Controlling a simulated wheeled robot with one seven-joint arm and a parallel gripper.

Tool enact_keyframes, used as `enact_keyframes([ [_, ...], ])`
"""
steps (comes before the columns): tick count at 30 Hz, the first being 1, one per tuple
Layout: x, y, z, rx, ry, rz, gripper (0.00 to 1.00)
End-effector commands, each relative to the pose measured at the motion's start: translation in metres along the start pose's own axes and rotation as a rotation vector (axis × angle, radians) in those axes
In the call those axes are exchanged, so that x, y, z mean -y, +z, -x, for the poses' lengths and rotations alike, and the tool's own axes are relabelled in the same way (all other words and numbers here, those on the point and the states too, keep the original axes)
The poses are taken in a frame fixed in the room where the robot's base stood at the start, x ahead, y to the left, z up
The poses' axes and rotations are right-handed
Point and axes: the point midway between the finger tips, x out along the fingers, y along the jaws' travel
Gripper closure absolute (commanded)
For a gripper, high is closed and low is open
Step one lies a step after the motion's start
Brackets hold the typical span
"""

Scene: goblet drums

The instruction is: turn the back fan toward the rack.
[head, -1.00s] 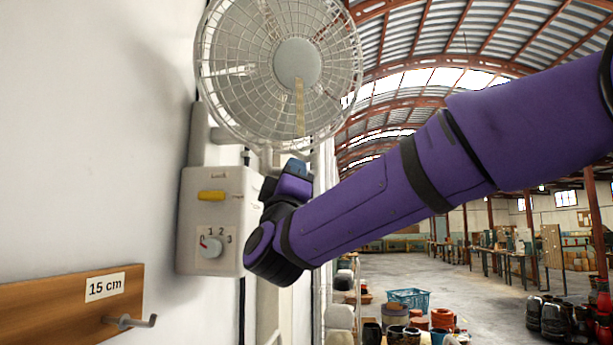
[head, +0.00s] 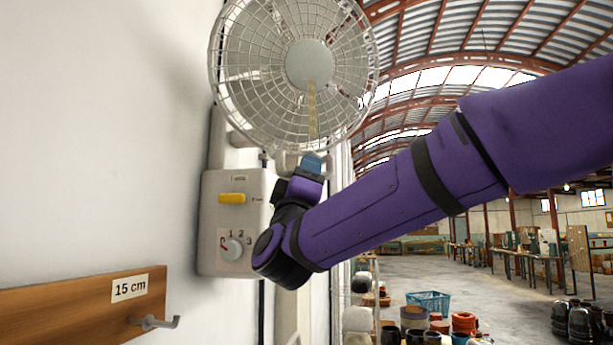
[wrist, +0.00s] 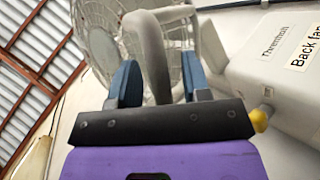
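The back fan (head: 309,65) is a round white caged fan on the wall, its face turned toward the viewer and slightly right. Its control box (head: 222,215), below it, carries a yellow slider and a dial; the wrist view shows its "Back fan" label (wrist: 303,58). My gripper (head: 313,163) is just below the fan's cage. In the wrist view, my gripper's blue fingers (wrist: 160,82) stand apart on either side of a white bar (wrist: 157,60) under the fan. Gaps seem to show beside the bar; contact is unclear. The fan's cage (wrist: 100,35) is partly hidden behind the fingers.
A wooden board (head: 75,308) marked "15 cm" with a metal hook (head: 155,322) is on the wall at lower left. A shelf (head: 362,300) with light drums stands beyond my arm. A blue crate (head: 428,300) and several pots are on the floor. Open floor lies right.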

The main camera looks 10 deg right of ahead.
Motion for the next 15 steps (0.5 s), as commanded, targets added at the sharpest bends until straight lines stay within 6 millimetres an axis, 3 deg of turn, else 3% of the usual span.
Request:
enact_keyframes([
  [7,0.0,0.0,0.015,-0.001,-0.002,-0.001,0.56],
  [15,0.001,-0.001,0.065,-0.003,-0.004,-0.001,0.56],
])
